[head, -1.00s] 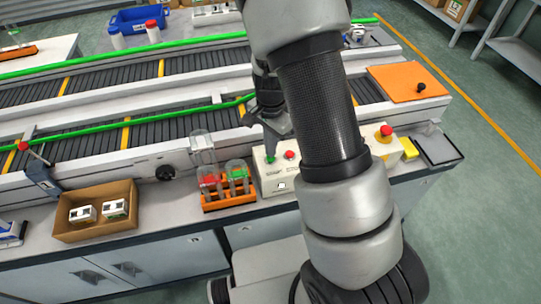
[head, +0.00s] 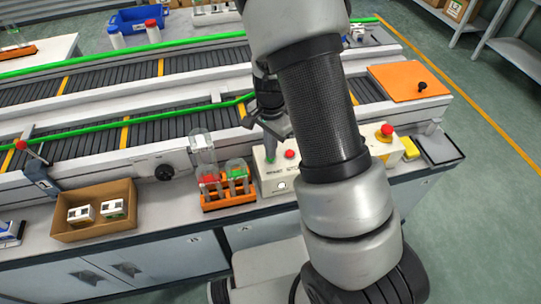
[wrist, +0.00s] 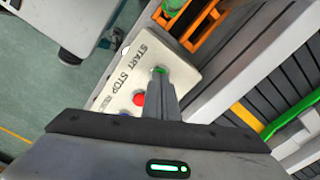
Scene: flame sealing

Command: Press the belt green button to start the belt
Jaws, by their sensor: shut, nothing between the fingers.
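The cream belt control box (head: 281,183) stands on the bench's front ledge, right of the orange tube rack. Its red button (head: 290,154) shows clear of my gripper. The wrist view shows the box (wrist: 118,66) with START and STOP lettering, the green button (wrist: 159,70) by START and the red button (wrist: 140,99) by STOP. My gripper (wrist: 159,78) is shut and empty, its tips over the green button and partly hiding it. In the head view my gripper (head: 270,147) points down at the green button. Whether the tips touch it I cannot tell.
The orange rack (head: 229,200) with tubes is close on the box's left. A yellow box with a red emergency knob (head: 386,130) is to the right. The belt (head: 80,145) runs behind. A cardboard box (head: 94,230) with small white packs sits at left.

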